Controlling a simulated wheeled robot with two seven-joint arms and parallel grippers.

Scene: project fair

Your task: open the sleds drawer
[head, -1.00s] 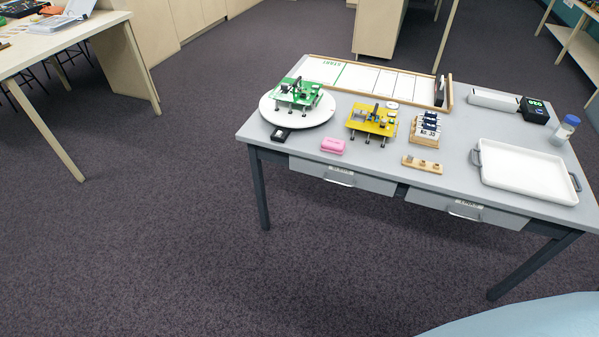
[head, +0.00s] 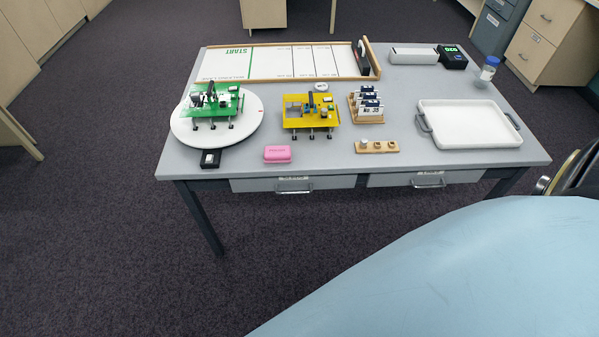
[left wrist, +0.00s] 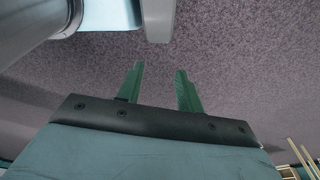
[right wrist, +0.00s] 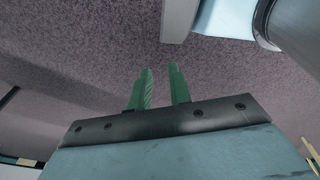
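Two grey drawers sit side by side under the front edge of the grey table, both looking shut. The left drawer (head: 335,183) and the right drawer (head: 385,180) each have a bar handle and a small label. My right gripper (right wrist: 161,68) is also open and empty over carpet. Neither gripper shows in the head view, and neither wrist view shows the drawers.
The table (head: 220,160) carries a white turntable (head: 248,132) with a green model, a yellow model (head: 310,112), a pink block (head: 277,154), a card rack (head: 366,105) and a white tray (head: 470,123). Carpet (head: 130,240) in front and left is clear.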

